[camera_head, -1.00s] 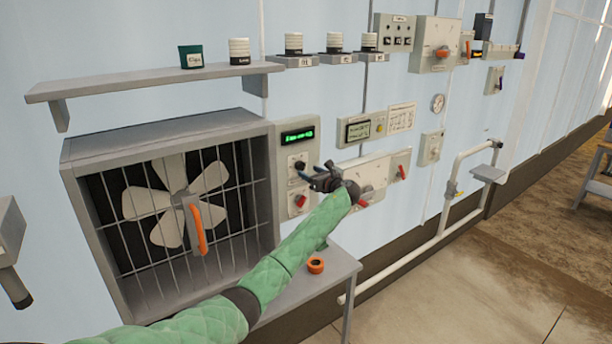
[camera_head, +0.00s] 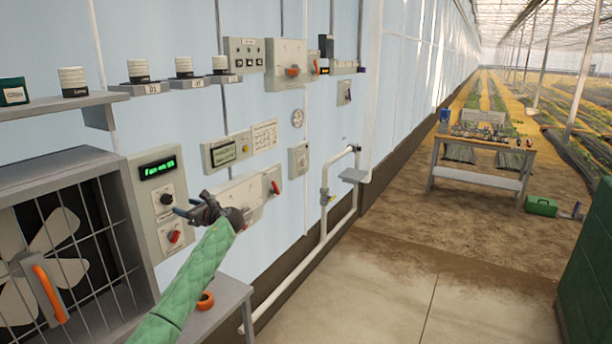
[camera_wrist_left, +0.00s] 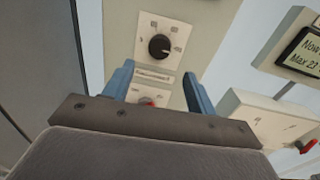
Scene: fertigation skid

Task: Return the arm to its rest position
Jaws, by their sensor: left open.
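My left arm, in a green quilted sleeve, reaches in from the bottom of the head view. Its gripper (camera_head: 190,211) is in front of the control panel (camera_head: 143,204) beside the fan. In the left wrist view the two blue fingers (camera_wrist_left: 158,90) are apart with nothing between them. Beyond them are a black rotary knob (camera_wrist_left: 159,46) and, lower, a red knob (camera_wrist_left: 147,101) partly hidden by the gripper. The gripper looks clear of both knobs. My right gripper is in neither view.
A caged fan (camera_head: 45,250) with an orange handle is at left. A small shelf (camera_head: 228,300) holds an orange ring (camera_head: 205,301). White pipes (camera_head: 325,215) run along the wall. The floor (camera_head: 400,285) at right is open, with a workbench (camera_head: 482,160) farther back.

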